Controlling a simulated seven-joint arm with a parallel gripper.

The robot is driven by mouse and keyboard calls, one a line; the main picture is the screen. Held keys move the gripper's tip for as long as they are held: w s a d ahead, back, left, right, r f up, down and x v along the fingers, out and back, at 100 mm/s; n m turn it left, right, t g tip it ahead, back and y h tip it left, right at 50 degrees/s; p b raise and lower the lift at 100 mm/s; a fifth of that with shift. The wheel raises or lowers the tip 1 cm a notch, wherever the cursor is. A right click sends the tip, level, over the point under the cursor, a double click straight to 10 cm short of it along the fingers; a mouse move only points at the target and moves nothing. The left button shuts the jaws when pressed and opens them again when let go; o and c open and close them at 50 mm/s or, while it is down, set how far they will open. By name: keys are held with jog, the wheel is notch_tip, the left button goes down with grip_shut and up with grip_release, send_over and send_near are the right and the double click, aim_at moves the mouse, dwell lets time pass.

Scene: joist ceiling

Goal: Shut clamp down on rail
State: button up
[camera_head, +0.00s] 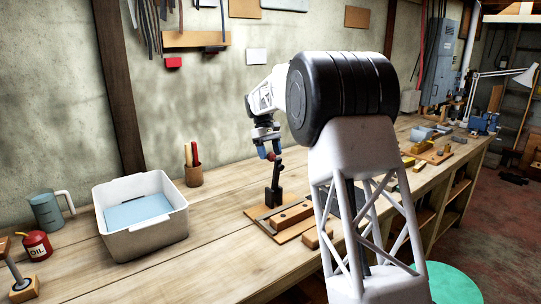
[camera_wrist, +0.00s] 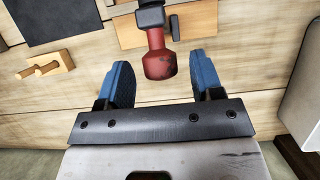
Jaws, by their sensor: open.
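The black clamp (camera_head: 275,192) stands on a wooden board (camera_head: 256,212) on the bench, with its lever pointing up. Its red handle grip (camera_head: 271,157) also shows in the wrist view (camera_wrist: 158,64). A wooden rail (camera_head: 291,215) lies on the board to the right of the clamp. My gripper (camera_head: 268,147) is over the top of the clamp, fingers pointing down. In the wrist view my gripper (camera_wrist: 161,80) is open, its blue fingers on either side of the red grip with a gap at each side. The clamp's lower part is mostly hidden in the wrist view.
A white bin (camera_head: 145,240) with a blue sheet inside stands left of the board. A cup of tools (camera_head: 194,176), a grey jug (camera_head: 45,211) and a red oil can (camera_head: 37,245) are nearby. My arm hides part of the bench at right.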

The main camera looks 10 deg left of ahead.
jog(key=shift+s+d+f, duration=0.15)
jog(key=shift+f, duration=0.3)
grip_shut()
